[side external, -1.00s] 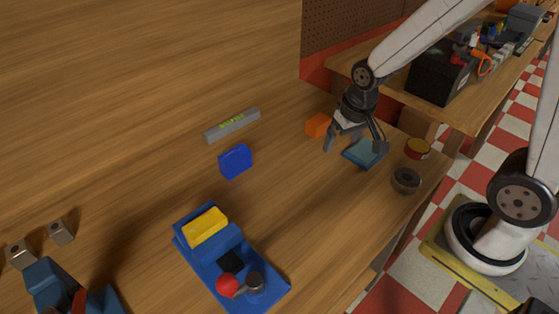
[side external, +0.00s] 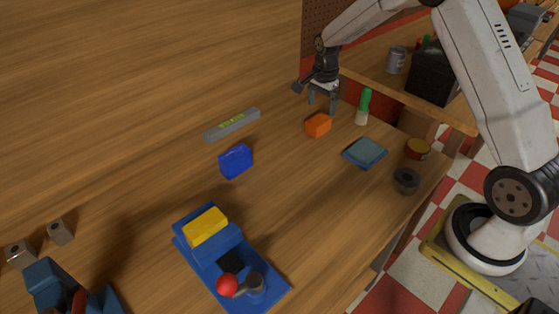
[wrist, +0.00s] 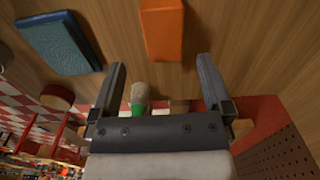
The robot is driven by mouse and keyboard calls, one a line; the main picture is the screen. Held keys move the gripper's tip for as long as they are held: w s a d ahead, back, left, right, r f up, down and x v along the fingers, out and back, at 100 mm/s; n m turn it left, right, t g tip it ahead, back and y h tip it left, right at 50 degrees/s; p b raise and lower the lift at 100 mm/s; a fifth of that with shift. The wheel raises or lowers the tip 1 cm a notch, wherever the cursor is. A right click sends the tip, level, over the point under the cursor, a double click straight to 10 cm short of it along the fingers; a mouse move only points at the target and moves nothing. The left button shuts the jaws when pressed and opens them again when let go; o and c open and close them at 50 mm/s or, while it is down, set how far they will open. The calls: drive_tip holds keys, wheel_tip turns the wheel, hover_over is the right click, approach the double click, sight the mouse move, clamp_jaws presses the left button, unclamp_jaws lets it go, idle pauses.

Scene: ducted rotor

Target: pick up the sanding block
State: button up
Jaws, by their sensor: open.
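An orange block (side external: 318,125) lies on the wooden bench and seems to be the sanding block; no label shows. My gripper (side external: 322,106) is open and empty, its fingers pointing down above and just behind the orange block in the side view. In the wrist view, the orange block (wrist: 162,30) lies ahead of the fingertips, roughly in line with the gap between the fingers (wrist: 161,65). It is not between them, and no contact shows.
A teal flat block (side external: 365,153) lies to the right, and a green-handled brush (side external: 363,106) stands near. A blue block (side external: 235,161) and a grey level-like bar (side external: 232,125) lie left. A round tin (side external: 417,149) and dark ring (side external: 406,180) sit near the right edge.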

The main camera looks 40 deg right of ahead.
sight(319, 120)
drive_tip(key=shift+w+d+f, duration=0.1)
drive_tip(key=shift+w+d, duration=0.05)
drive_tip(key=shift+d, duration=0.05)
drive_tip(key=shift+f, duration=1.3)
drive_tip(key=shift+w+a+f, duration=0.1)
drive_tip(key=shift+a+f, duration=0.05)
drive_tip(key=shift+f, duration=2.45)
drive_tip(key=c, duration=1.3)
